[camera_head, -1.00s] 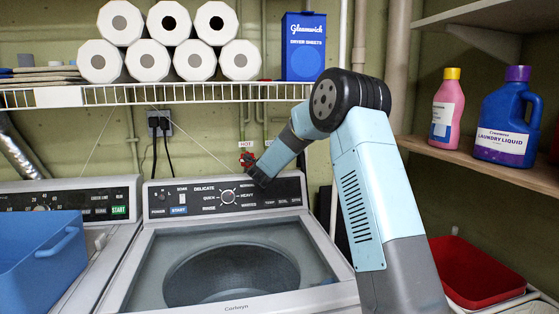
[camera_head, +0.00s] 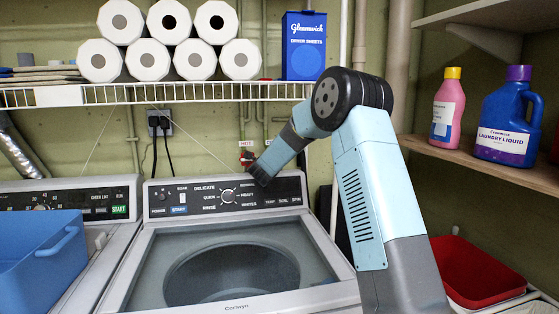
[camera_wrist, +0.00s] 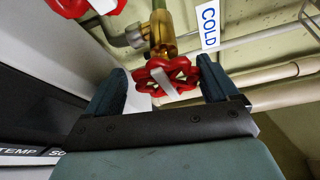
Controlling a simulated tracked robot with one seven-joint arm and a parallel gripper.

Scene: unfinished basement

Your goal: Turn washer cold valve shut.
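The cold valve's red handwheel (camera_wrist: 181,67) sits on a brass body (camera_wrist: 163,35) in the wrist view, beside a white COLD label (camera_wrist: 208,25). My gripper (camera_wrist: 160,72) has one finger on each side of this wheel. The fingers are apart, with a small gap showing at the left finger; contact on the right is unclear. In the head view my gripper (camera_head: 262,174) is low behind the washer's control panel, and my arm hides the cold valve.
A second red handwheel (camera_head: 247,158) shows under a HOT label in the head view, left of my gripper. The washer (camera_head: 325,262) and its panel (camera_head: 170,198) lie below. A wire shelf (camera_head: 200,94) with paper rolls and a blue box hangs above.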

